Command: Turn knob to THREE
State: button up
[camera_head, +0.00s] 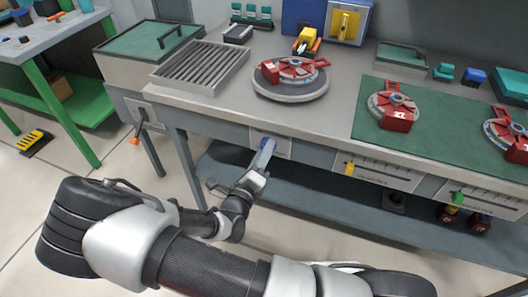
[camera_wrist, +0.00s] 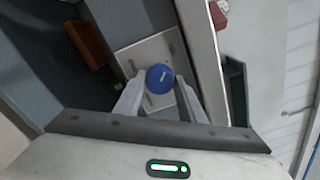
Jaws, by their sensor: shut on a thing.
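A round blue knob (camera_wrist: 159,76) with a short white mark sits on a pale panel (camera_wrist: 140,57) in the wrist view. My gripper (camera_wrist: 158,88) has its two fingers on either side of the knob, shut on it. In the head view my gripper (camera_head: 263,156) reaches to the panel (camera_head: 283,147) on the front edge of the workbench. There the fingers largely hide the knob. The markings on the panel are too small to read, so I cannot tell which position the knob points to.
The workbench (camera_head: 330,118) bears a round turntable (camera_head: 290,91) with a red part above the panel. Slider panels with a yellow handle (camera_head: 349,169) and a green handle (camera_head: 457,197) are to the right. An orange-tipped lever (camera_head: 135,141) is to the left. A lower shelf (camera_head: 330,205) runs underneath.

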jog(key=shift+m, duration=0.3)
jog(key=shift+d+m+p, duration=0.1)
jog(key=shift+m+p, duration=2.5)
jog(key=shift+m, duration=5.9)
jog(key=o, duration=1)
jog(key=shift+o, duration=0.2)
jog(key=shift+s, duration=0.1)
